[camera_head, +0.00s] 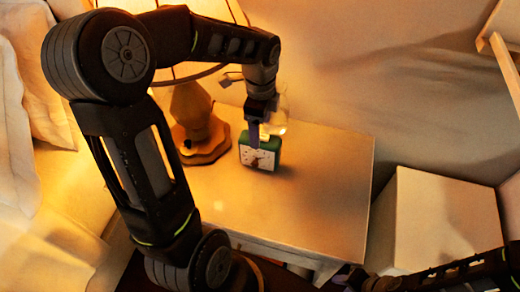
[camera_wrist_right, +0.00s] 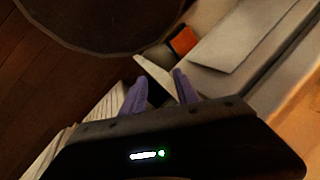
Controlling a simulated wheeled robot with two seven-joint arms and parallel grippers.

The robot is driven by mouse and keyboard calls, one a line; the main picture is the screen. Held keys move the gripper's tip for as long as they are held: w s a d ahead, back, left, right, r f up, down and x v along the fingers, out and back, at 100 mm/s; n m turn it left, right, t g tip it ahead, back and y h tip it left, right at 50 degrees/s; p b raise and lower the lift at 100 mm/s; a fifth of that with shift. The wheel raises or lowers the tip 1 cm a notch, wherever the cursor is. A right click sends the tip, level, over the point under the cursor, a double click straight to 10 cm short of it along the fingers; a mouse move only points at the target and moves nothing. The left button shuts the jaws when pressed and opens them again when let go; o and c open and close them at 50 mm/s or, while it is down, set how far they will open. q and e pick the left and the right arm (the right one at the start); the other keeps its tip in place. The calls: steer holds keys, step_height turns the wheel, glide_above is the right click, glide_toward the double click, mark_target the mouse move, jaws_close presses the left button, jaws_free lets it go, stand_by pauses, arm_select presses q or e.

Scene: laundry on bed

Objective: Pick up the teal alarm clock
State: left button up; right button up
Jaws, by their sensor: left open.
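The teal alarm clock (camera_head: 266,159) stands upright on the bedside table, its white face towards me. It looks green in the warm light. My left gripper (camera_head: 255,136) points down from above at the clock's top, and a finger overlaps the clock's upper edge and face in the head view. It is open; whether it touches the clock I cannot tell. My right gripper (camera_wrist_right: 160,92) is open and empty in the right wrist view, far from the clock. It shows dimly at the bottom of the head view (camera_head: 350,277).
The wooden table (camera_head: 315,195) is clear right of the clock. A lamp (camera_head: 198,128) stands close left of it, its shade partly behind my left arm. A clear glass-like object (camera_head: 277,118) is just behind the clock. A pale box (camera_head: 435,215) stands right of the table.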

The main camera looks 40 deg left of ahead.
mark_target(260, 152)
arm_select(q)
steer(key=shift+f, duration=2.6)
steer(key=shift+s, duration=0.1)
jaws_close()
